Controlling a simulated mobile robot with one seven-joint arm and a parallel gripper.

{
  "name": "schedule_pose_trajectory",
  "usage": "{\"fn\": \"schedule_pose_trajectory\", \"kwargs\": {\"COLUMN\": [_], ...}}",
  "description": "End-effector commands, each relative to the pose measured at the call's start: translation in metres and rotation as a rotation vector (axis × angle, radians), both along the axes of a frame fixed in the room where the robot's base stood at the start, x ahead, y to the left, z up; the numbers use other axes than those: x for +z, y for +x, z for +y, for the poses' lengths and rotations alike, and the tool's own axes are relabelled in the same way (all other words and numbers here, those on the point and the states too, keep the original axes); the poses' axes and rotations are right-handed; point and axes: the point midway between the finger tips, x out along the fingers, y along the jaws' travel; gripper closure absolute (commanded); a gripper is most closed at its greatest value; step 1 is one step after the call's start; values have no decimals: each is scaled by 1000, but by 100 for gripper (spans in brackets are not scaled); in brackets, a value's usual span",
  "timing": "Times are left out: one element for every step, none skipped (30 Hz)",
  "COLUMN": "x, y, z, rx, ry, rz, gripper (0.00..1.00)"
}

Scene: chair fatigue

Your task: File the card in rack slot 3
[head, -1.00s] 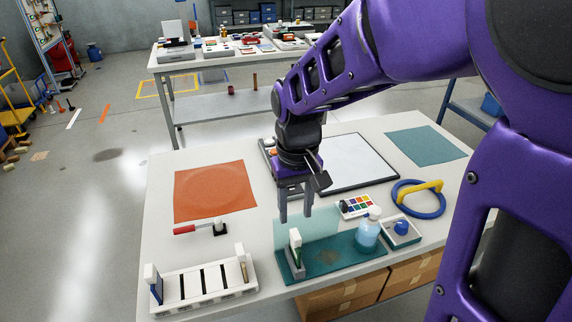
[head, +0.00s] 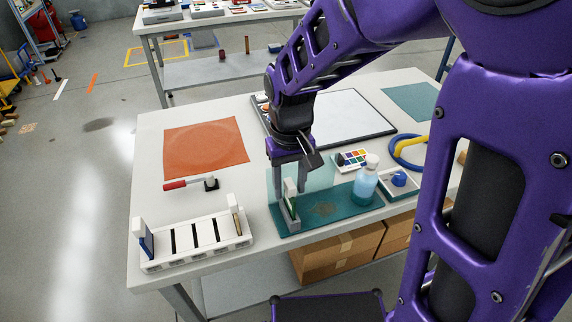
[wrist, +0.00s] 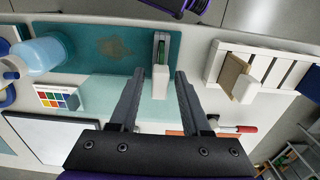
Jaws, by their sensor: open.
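The card (head: 293,203) is green with a white tab on top and stands upright in a small grey holder (head: 291,222) on the teal mat. In the wrist view the card's white tab (wrist: 161,78) lies in line with the gap between my fingers. My gripper (head: 290,182) is open, pointing down, with its fingertips close to the tab; I cannot tell whether they touch it. The white rack (head: 208,257) stands at the front left with several dark slots. A blue card (head: 147,240) stands at its left end and a tan card (head: 235,221) at its right end.
A blue bottle (head: 364,186) and a small tray with a blue object (head: 399,180) stand right of the holder. A red-handled tool (head: 188,184) lies behind the rack. An orange mat (head: 205,147) is bare. Clear table lies between rack and teal mat.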

Motion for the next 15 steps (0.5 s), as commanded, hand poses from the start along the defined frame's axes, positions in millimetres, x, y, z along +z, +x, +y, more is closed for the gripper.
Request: {"fn": "schedule_pose_trajectory", "kwargs": {"x": [0, 0, 0, 0, 0, 0, 0, 0, 0, 0, 0, 0, 0, 0, 0], "y": [0, 0, 0, 0, 0, 0, 0, 0, 0, 0, 0, 0, 0, 0, 0], "z": [0, 0, 0, 0, 0, 0, 0, 0, 0, 0, 0, 0, 0, 0, 0], "rx": [0, 0, 0, 0, 0, 0, 0, 0, 0, 0, 0, 0, 0, 0, 0], "ry": [0, 0, 0, 0, 0, 0, 0, 0, 0, 0, 0, 0, 0, 0, 0], "rz": [0, 0, 0, 0, 0, 0, 0, 0, 0, 0, 0, 0, 0, 0, 0], "gripper": [52, 54, 62, 67, 72, 80, 85, 90, 98, 100, 100, 100, 100, 100, 100]}}
